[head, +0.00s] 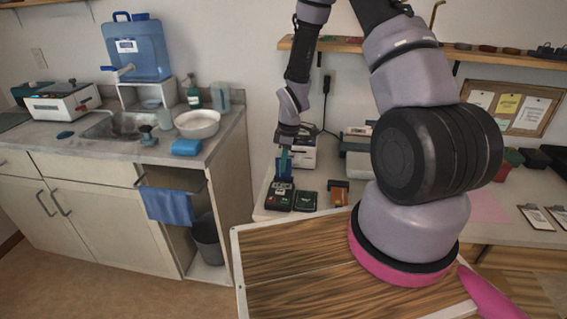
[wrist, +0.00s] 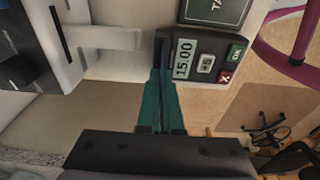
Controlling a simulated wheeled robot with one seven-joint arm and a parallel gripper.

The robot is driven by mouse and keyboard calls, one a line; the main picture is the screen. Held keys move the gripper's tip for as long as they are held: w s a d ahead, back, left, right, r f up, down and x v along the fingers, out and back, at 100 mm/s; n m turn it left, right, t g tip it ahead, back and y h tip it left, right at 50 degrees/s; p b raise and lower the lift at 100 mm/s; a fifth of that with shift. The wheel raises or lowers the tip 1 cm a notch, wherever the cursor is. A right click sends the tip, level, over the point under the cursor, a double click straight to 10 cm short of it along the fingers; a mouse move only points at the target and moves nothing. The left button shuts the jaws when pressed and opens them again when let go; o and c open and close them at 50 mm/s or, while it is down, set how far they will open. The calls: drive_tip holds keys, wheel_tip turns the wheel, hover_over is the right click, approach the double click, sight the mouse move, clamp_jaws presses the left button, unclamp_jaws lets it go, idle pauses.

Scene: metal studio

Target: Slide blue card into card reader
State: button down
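The card reader (wrist: 207,60) is a dark terminal with a lit display reading 15.00, a green OK button and a red X button. In the head view it (head: 279,200) stands at the near left part of the right-hand counter. My gripper (wrist: 160,78) points at the reader's edge beside the display, its two teal fingers close together. A thin dark blue strip at the fingertips looks like the blue card (wrist: 163,52), mostly hidden by the fingers. In the head view a blue upright shape shows just above the reader. I cannot tell how deep the card sits in the slot.
Another dark device (head: 305,201) lies right of the reader, with an orange-brown item (head: 339,192) beyond it. A white machine (head: 303,152) stands behind, close to the fingers' left in the wrist view. A wooden tabletop (head: 290,265) lies in front.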

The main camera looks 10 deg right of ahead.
drive_tip(key=shift+f, duration=1.15)
idle(0.5)
drive_tip(key=c, duration=1)
unclamp_jaws()
drive_tip(key=r, duration=0.7)
drive_tip(key=d+r, duration=0.1)
drive_tip(key=r, duration=0.2)
drive_tip(key=shift+s+d+r, duration=0.1)
drive_tip(key=shift+s+r, duration=0.15)
drive_tip(key=shift+r, duration=0.1)
